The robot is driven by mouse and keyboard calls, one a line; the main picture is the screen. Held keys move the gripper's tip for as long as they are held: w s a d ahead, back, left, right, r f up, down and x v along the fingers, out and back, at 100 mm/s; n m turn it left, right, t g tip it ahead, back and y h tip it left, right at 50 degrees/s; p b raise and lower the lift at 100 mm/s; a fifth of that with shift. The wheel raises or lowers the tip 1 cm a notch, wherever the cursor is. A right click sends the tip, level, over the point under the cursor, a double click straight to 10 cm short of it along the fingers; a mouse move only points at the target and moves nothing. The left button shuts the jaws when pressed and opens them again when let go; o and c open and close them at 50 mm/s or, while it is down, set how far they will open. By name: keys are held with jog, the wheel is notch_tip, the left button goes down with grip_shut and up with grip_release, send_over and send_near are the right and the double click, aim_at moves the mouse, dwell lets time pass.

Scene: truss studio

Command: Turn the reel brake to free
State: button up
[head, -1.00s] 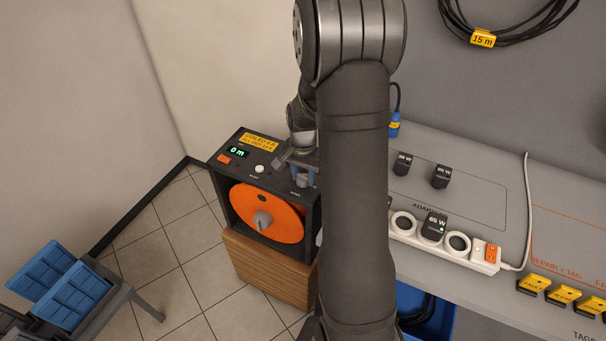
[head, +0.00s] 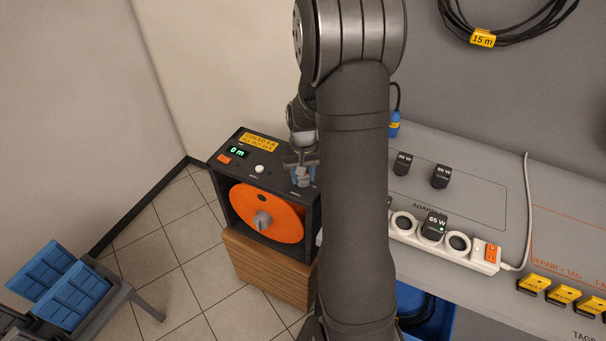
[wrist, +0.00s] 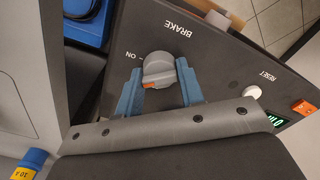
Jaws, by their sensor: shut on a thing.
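The reel unit (head: 228,178) is a dark box with an orange reel (head: 270,222) on its front. Its top panel carries the grey brake knob (wrist: 158,68), which has an orange mark on its lower edge in the wrist view. The words BRAKE and ON are printed beside it; the mark does not point at ON. My gripper (wrist: 160,72) has its blue fingers on both sides of the knob and is shut on it. In the head view my gripper (head: 303,178) is over the right of the panel and hides the knob.
A white reset button (head: 260,169), a display reading 0 m (head: 237,153) and an orange switch (head: 224,159) sit on the same panel. A grey bench (head: 470,200) with a white power strip (head: 470,258) stands to the right. Blue trays (head: 75,295) are at lower left.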

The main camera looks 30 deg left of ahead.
jog(key=n, duration=0.5)
jog(key=shift+n, duration=0.3)
jog(key=n, duration=0.4)
jog(key=shift+n, duration=0.3)
jog(key=o, duration=1)
jog(key=shift+r, duration=0.1)
notch_tip(320, 180, up, 17)
jog(key=shift+r, duration=0.2)
jog(key=shift+f, duration=0.1)
notch_tip(320, 180, down, 17)
jog(key=shift+f, duration=0.2)
dwell(0.5)
